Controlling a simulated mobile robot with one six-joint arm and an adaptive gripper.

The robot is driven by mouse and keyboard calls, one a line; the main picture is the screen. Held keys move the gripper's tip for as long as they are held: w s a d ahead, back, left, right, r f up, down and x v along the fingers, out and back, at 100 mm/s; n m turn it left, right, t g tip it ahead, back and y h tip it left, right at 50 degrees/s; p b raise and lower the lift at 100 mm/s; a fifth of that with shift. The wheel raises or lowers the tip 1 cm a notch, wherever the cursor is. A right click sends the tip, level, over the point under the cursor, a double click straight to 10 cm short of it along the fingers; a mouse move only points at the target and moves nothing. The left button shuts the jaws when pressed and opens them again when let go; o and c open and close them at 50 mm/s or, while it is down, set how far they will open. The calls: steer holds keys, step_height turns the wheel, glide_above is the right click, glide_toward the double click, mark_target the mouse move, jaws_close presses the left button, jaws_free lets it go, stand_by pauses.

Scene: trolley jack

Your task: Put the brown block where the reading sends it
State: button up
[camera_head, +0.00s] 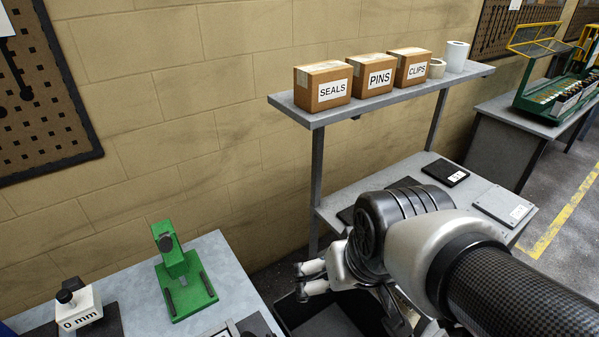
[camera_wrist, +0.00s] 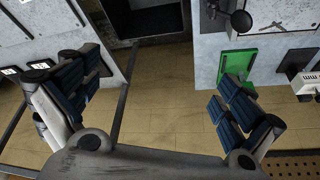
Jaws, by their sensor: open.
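I cannot make out a brown block in either view. A white gauge block (camera_head: 78,306) with a black knob reads "0 mm" on the left bench; it also shows at the right edge of the wrist view (camera_wrist: 307,84). A green fixture (camera_head: 186,283) stands beside it, and shows in the wrist view (camera_wrist: 225,64). My gripper (camera_head: 312,277) is above the gap between the benches, over a dark bin (camera_head: 292,320). In the wrist view my gripper (camera_wrist: 160,78) has its fingers wide apart with nothing between them.
Brown cartons marked SEALS (camera_head: 322,88), PINS (camera_head: 373,76) and CLIPS (camera_head: 411,68) stand on the shelf (camera_head: 340,110). The right bench holds a black plate (camera_head: 445,172) and a grey plate (camera_head: 502,207) with labels too small to read. My arm hides part of that bench.

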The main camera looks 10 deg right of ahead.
steer(key=s+r, duration=0.1)
steer(key=s, duration=0.6)
steer(key=shift+r, duration=0.25)
stand_by(0.9)
